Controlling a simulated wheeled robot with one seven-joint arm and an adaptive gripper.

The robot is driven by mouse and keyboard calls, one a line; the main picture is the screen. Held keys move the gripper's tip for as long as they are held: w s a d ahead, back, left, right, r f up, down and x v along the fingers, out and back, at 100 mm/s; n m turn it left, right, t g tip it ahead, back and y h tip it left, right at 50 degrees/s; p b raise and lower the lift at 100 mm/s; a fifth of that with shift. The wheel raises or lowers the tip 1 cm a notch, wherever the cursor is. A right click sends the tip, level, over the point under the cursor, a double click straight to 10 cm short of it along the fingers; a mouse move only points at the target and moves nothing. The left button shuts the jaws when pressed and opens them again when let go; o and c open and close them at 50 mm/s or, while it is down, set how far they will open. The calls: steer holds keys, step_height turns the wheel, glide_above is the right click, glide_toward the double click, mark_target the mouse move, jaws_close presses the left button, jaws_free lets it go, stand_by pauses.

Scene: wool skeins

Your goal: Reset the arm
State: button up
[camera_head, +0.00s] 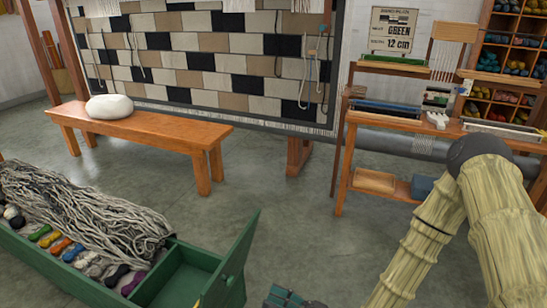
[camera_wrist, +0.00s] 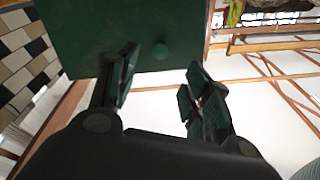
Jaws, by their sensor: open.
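My gripper (camera_wrist: 158,82) is open, its two dark jaws spread apart with nothing between them. In the wrist view a green door (camera_wrist: 90,35) with a round green knob (camera_wrist: 160,51) lies beyond the fingertips; the knob appears in line with the gap, and its distance is hard to judge. In the head view the green door (camera_head: 236,262) stands open on the green chest (camera_head: 55,268). Part of my gripper (camera_head: 292,299) shows at the bottom edge, right of the door. The rest of it is cut off.
The chest holds grey yarn (camera_head: 85,215) and several coloured skeins; its right compartment (camera_head: 185,272) looks empty. A wooden bench (camera_head: 150,128) with a white bundle (camera_head: 109,106) stands behind. A wooden work table (camera_head: 400,122) stands at the right near my arm. The floor between is clear.

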steer(key=s+d+f+m+g+h, duration=0.1)
steer(key=s+d+f+m+h, duration=0.3)
steer(key=f, duration=0.5)
steer(key=s+d+f+m+g+h, duration=0.1)
steer(key=s+d+f+h, duration=0.15)
steer(key=f+h, duration=0.6)
steer(key=s+d+f+m+g+h, duration=0.2)
steer(key=s+d+f+g+h, duration=0.1)
steer(key=s+d, duration=0.45)
steer(key=s+d+f+m+g+h, duration=0.2)
steer(key=s+d+f+m+h, duration=0.1)
steer(key=s+d, duration=0.45)
step_height(320, 180, up, 25)
steer(key=p, duration=2.5)
steer(key=shift+w+d+n+p, duration=0.3)
steer(key=shift+w+d, duration=0.05)
steer(key=shift+w, duration=0.1)
steer(key=shift+f, duration=0.1)
steer(key=shift+c, duration=0.3)
